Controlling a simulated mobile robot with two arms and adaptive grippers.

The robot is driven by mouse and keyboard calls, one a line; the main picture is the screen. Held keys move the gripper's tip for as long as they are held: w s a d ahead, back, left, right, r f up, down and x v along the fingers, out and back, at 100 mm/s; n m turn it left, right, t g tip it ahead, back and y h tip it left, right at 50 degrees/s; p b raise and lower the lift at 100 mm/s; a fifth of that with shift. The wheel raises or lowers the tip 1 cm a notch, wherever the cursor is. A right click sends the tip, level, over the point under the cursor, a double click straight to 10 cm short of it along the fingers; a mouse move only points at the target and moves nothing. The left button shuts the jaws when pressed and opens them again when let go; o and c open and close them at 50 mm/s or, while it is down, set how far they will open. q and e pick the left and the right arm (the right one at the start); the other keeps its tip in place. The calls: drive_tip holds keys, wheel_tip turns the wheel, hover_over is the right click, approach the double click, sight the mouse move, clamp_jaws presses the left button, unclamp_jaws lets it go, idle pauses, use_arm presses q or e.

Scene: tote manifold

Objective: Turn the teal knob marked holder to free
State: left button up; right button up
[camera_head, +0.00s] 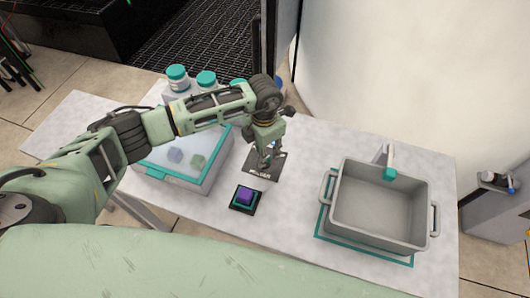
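A black plate (264,174) with white lettering that seems to read HOLDER lies on the white table. My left gripper (267,160) points down over this plate, with its fingers low and close to it. The teal knob cannot be made out; my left gripper and wrist cover most of the plate. Whether the fingers are open, or touch the knob, is too small to tell. My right gripper is not in view.
A purple block (244,195) sits on a black pad just in front of the plate. A teal-rimmed clear-topped box (180,178) stands to the left, with teal-lidded jars (178,78) behind. A grey tote (340,222) stands right, with a teal-tipped spout (389,173) at its back edge.

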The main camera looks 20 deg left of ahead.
use_arm(q)
wheel_tip(320, 180, down, 3)
drive_tip(key=shift+w+r, duration=0.15)
drive_tip(key=shift+r, duration=0.05)
drive_tip(key=shift+f, duration=0.6)
clamp_jaws()
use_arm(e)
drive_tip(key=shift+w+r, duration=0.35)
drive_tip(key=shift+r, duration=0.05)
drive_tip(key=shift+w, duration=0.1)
